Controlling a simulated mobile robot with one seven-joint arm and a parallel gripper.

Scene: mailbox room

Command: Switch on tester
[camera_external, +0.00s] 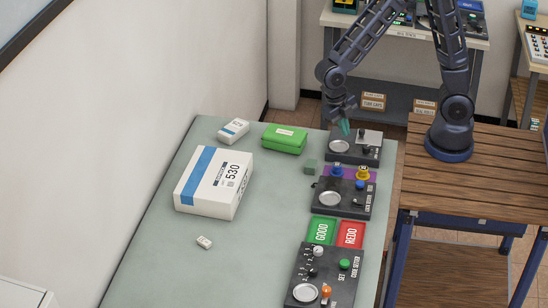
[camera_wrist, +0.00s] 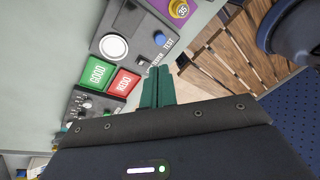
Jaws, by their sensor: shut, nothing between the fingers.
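The tester, a dark box (camera_external: 352,208) with a pale round dish and a blue button, sits in the middle of the device row near the table's right edge. It also shows in the wrist view (camera_wrist: 132,22), with "TEST" lettering beside its blue button (camera_wrist: 159,39). A small part at the tester's corner shows near my fingertips in the wrist view; its setting is too small to read. My gripper (camera_external: 345,128) has teal fingers, shut and empty, above the far dark device (camera_external: 371,158). In the wrist view my gripper (camera_wrist: 157,90) points toward the tester's lower right, apart from it.
Green GOOD (camera_external: 322,222) and red REDO (camera_external: 350,226) pads lie before the tester, then the code setter (camera_external: 330,290). A purple mat (camera_external: 349,172) with blue and yellow pieces lies behind it. A white 530 box (camera_external: 212,192) and green case (camera_external: 285,140) stand left.

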